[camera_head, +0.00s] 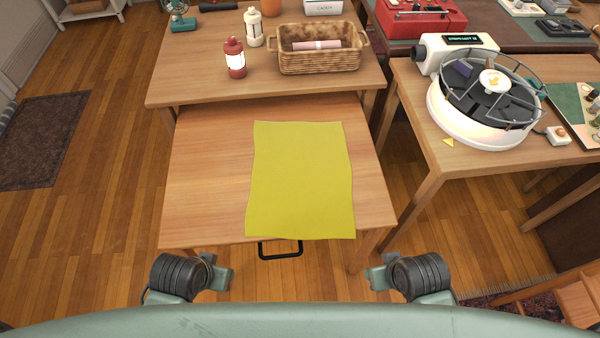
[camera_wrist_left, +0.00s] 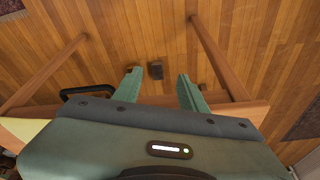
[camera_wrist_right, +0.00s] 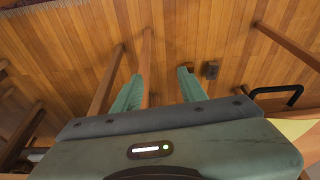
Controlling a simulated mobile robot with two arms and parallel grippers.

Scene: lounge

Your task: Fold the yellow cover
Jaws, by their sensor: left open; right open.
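The yellow cover (camera_head: 301,180) lies flat and spread out on the lower wooden table (camera_head: 205,190) in the head view. Its front edge lies at the table's front edge, above a black handle (camera_head: 280,249). My left gripper (camera_head: 222,272) is in front of the table, left of the cover, and touches nothing. My right gripper (camera_head: 376,277) is in front of the table, right of the cover, and also empty. Both wrist views show parted fingers, the left pair (camera_wrist_left: 158,85) and the right pair (camera_wrist_right: 163,88), with floor beyond them. A cover corner shows in the right wrist view (camera_wrist_right: 292,128).
Behind, a higher table (camera_head: 195,88) holds a wicker basket (camera_head: 318,66), a red bottle (camera_head: 235,62) and a white bottle (camera_head: 253,28). A side table (camera_head: 440,165) at right carries a round white device (camera_head: 470,128). The lower table is bare left of the cover.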

